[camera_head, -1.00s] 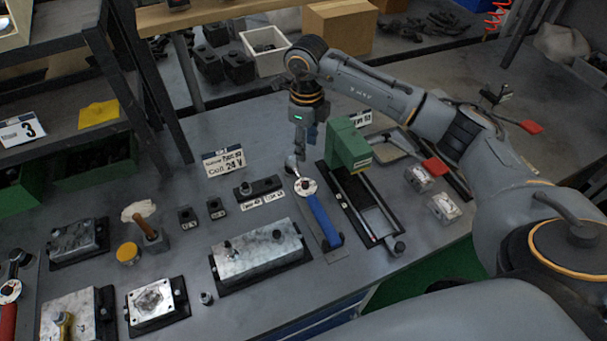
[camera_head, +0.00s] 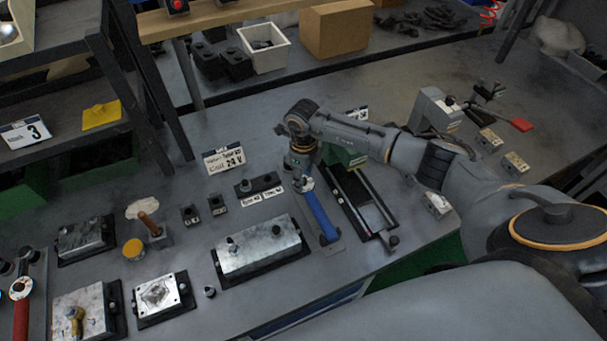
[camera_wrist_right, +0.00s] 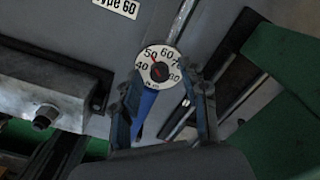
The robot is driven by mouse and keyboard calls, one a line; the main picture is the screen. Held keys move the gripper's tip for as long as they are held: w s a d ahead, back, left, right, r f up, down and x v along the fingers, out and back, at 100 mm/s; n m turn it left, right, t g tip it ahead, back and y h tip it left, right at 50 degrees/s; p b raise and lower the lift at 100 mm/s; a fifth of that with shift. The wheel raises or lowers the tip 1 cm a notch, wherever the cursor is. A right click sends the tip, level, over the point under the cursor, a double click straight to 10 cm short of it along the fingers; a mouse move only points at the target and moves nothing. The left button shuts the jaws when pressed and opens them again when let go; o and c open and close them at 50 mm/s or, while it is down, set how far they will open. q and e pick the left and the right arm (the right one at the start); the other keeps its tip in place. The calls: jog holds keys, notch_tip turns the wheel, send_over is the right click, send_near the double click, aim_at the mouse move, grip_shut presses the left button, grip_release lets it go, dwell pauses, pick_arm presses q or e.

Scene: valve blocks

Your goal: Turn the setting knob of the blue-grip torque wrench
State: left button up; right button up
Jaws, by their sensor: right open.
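The blue-grip torque wrench (camera_head: 320,217) lies on the bench, its grip toward the front edge. Its round white dial (camera_head: 305,185) is at the far end, partly covered by my right gripper (camera_head: 303,176) in the head view. In the right wrist view the dial (camera_wrist_right: 158,66) shows numbers 40 to 80, with a red pointer near 50. The open fingers of my right gripper (camera_wrist_right: 165,100) stand on either side of the wrench, just on the grip side of the dial. I cannot tell whether they touch it. My left gripper is out of view.
A metal valve block (camera_head: 258,248) lies left of the wrench. A black rail fixture (camera_head: 362,205) with a green block (camera_head: 345,156) is close on its right. A red-grip wrench (camera_head: 21,318) lies at the far left. A label card (camera_head: 224,161) stands behind.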

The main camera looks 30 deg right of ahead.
jog(key=shift+c, duration=0.2)
grip_shut()
jog(key=shift+m, duration=0.4)
jog(key=m+b, duration=0.1)
jog(key=m, duration=0.3)
jog(key=shift+b, duration=0.35)
jog(key=m+b, duration=0.1)
jog(key=m, duration=0.3)
jog(key=shift+m, duration=0.4)
